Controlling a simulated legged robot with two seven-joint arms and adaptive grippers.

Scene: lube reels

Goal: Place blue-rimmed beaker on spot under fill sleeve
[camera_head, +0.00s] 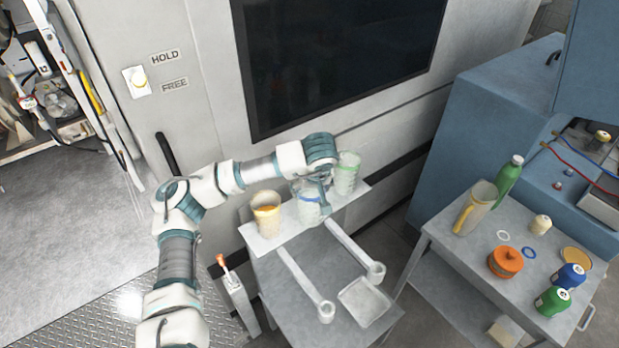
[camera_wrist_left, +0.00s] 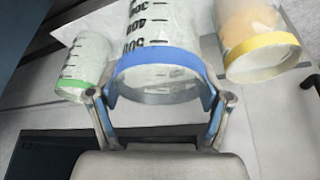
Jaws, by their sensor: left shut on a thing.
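The blue-rimmed beaker (camera_head: 307,213), clear with black graduations, stands on a pale shelf (camera_head: 276,241) between two other beakers. My left gripper (camera_head: 322,192) comes down on it from behind. In the left wrist view the blue rim (camera_wrist_left: 158,60) lies between the two fingers of my left gripper (camera_wrist_left: 163,103), which is shut on the beaker. The arm hides part of the beaker in the head view. Two pale arms with ring ends, one ring (camera_head: 376,272) and another (camera_head: 326,311), reach out from the shelf; I cannot tell which is the fill sleeve. My right gripper is out of view.
A yellow-rimmed beaker (camera_head: 267,213) with orange contents and a green-rimmed beaker (camera_head: 346,173) stand close on either side. A shallow square tray (camera_head: 364,301) lies on the grey table. A side table (camera_head: 457,247) holds a pitcher, bottles and an orange pot.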

